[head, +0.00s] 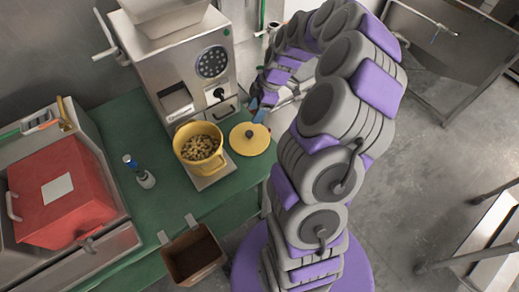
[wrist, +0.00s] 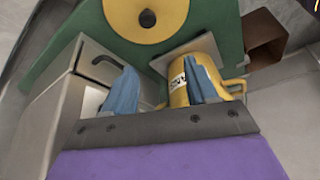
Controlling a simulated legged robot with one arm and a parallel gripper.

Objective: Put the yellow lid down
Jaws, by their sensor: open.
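The yellow lid (head: 249,138), a flat disc with a dark knob, lies on the green table to the right of the pot in the head view. It also shows in the wrist view (wrist: 120,17) at the top, beyond my fingertips. The yellow pot (head: 186,136) holds pale beans and stands on the grinder's plate. It shows behind a finger in the wrist view (wrist: 208,65). My gripper (head: 262,107) is just above the lid in the picture. In the wrist view its blue fingers (wrist: 160,85) are apart, with nothing between them.
The metal grinder (head: 190,70) stands behind the pot. A brown bin (head: 193,255) hangs at the table's front edge.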

